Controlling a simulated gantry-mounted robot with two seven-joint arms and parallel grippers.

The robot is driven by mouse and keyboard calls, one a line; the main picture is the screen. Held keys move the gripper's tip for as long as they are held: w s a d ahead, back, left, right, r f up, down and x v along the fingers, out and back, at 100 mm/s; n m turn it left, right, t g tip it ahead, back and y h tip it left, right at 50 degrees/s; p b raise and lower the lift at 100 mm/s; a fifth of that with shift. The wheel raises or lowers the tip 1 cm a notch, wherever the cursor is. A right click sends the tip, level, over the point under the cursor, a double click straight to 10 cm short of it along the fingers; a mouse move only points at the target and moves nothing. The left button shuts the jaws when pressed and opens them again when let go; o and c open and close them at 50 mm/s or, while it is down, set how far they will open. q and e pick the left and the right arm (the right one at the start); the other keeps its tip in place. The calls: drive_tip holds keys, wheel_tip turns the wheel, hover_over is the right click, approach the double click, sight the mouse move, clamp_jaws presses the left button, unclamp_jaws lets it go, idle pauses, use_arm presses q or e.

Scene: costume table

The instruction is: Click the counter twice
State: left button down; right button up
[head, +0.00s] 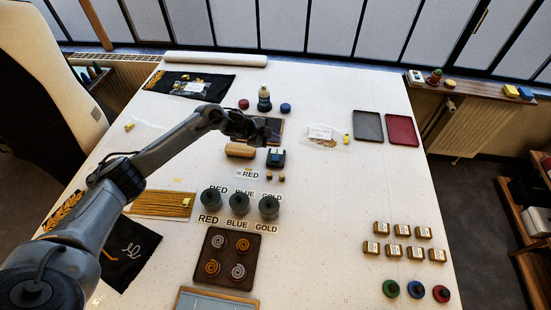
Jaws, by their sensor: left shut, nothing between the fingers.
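A small dark block with a blue patch (276,158), which looks like the counter, stands on the white table near its middle. My left gripper (269,131) reaches in from the left and is shut and empty. In the picture its tip is just above the counter, with a small gap between them. I cannot tell its exact height over the table. My right gripper is not in view.
A tan wooden block (240,151) is left of the counter, and a dark wooden tray (270,122) lies behind the gripper. Three dark-lidded jars (238,203) stand in front by labels. A brown tray with spirals (251,278) is nearer. The table right of the counter is fairly clear.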

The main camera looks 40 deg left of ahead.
use_arm(q)
drive_tip(key=b, duration=0.5)
hover_over(273, 159)
wheel_tip(273, 159, down, 6)
drive_tip(key=shift+w+f, duration=0.1)
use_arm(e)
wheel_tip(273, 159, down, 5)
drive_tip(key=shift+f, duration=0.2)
use_arm(q)
drive_tip(key=shift+f+b, duration=0.55)
drive_tip(key=shift+f, duration=0.45)
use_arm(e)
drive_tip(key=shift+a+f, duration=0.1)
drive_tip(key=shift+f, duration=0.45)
use_arm(q)
drive_tip(key=shift+f, duration=0.4)
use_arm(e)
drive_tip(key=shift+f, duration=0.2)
